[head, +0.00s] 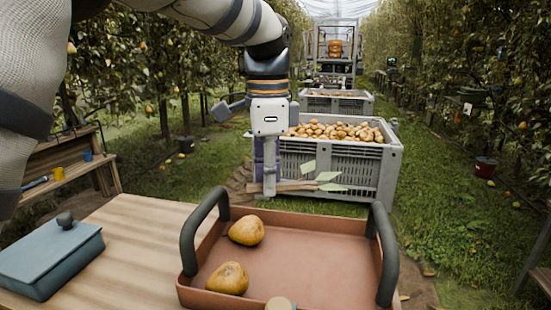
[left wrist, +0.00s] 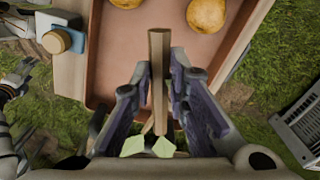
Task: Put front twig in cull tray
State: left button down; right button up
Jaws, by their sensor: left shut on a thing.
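The twig (head: 292,186) is a brown stick with pale green leaves. My left gripper (head: 267,188) is shut on it and holds it in the air, near the far rim of the tray in the head view. In the left wrist view the twig (left wrist: 158,75) lies between the fingers (left wrist: 158,92), with its leaves near the palm. The terracotta tray (head: 320,262) has two dark handles and holds two brownish-yellow pears (head: 246,230) (head: 228,278). Grey parts at the left edge of the left wrist view may be my right gripper (left wrist: 17,80); its jaws are unclear.
The tray stands on a wooden table (head: 135,240) beside a blue-grey lidded box (head: 50,256). A round tan-topped thing (head: 281,303) is at the tray's near edge. A grey crate of pears (head: 378,165) stands on the grass beyond. The tray's right half is bare.

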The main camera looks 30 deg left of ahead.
pick_arm(q)
jog(key=shift+w+f, duration=0.1)
jog(key=shift+f, duration=1.55)
jog(key=c, duration=1.5)
grip_release()
jog(key=shift+w, duration=0.1)
jog(key=shift+o, duration=0.2)
notch_tip(320, 180, up, 12)
jog(key=shift+r, duration=0.1)
